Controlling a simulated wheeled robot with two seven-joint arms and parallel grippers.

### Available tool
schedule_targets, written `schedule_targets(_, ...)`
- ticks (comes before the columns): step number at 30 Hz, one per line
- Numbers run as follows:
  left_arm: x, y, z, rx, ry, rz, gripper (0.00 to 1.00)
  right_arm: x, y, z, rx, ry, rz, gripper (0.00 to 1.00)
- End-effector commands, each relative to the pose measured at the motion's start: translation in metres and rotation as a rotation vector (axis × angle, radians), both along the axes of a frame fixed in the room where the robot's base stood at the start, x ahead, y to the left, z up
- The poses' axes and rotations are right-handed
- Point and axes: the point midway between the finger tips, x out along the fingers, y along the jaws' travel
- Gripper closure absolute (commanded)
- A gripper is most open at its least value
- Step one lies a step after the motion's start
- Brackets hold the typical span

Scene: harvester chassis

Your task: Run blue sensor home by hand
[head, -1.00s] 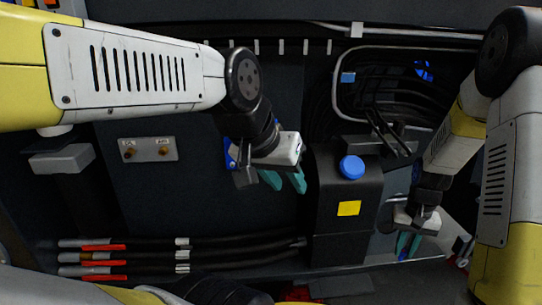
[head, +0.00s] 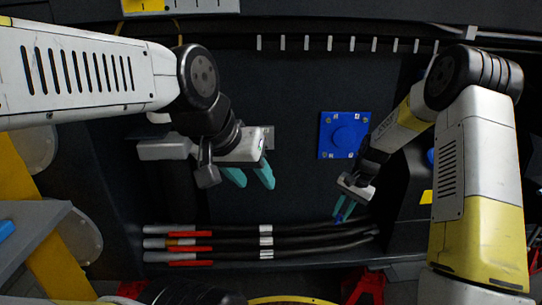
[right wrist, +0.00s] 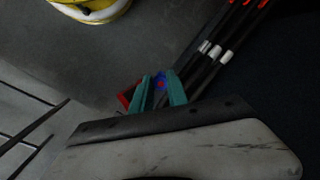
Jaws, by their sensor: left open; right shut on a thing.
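My right gripper (head: 344,209) is shut on a small blue piece (head: 340,218), probably the blue sensor. Most of it is hidden between the teal fingers. In the right wrist view a blue and red bit (right wrist: 160,83) shows between the fingertips (right wrist: 161,88). A square blue plate (head: 327,139) with a round middle and corner fasteners sits on the dark back wall, up from the right gripper and apart from it. My left gripper (head: 251,179) is open and empty, left of the plate in the picture.
Several black cables (head: 310,231) with red and grey ends run along the wall below both grippers. A dark box with a yellow label (head: 426,197) stands at right, partly behind my right arm. Red parts (head: 362,287) lie at the bottom. The wall between the grippers is clear.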

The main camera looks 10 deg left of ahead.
Motion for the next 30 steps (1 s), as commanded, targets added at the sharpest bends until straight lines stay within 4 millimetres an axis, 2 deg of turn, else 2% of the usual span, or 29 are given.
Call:
schedule_targets(1,0.000,0.000,0.000,0.000,0.000,0.000,0.55,0.012,0.009,-0.001,0.050,0.007,-0.069,1.00)
schedule_targets(4,0.000,0.000,0.000,0.000,0.000,0.000,0.55,0.030,0.033,0.003,0.144,0.011,-0.196,1.00)
schedule_targets(12,0.000,0.000,0.000,0.000,0.000,0.000,0.55,0.063,0.093,0.017,0.395,-0.040,-0.526,1.00)
schedule_targets(18,0.000,0.000,0.000,0.000,0.000,0.000,0.55,0.077,0.122,0.028,0.522,-0.107,-0.686,1.00)
schedule_targets(30,0.000,0.000,0.000,0.000,0.000,0.000,0.55,0.091,0.170,0.049,0.732,-0.260,-0.924,1.00)
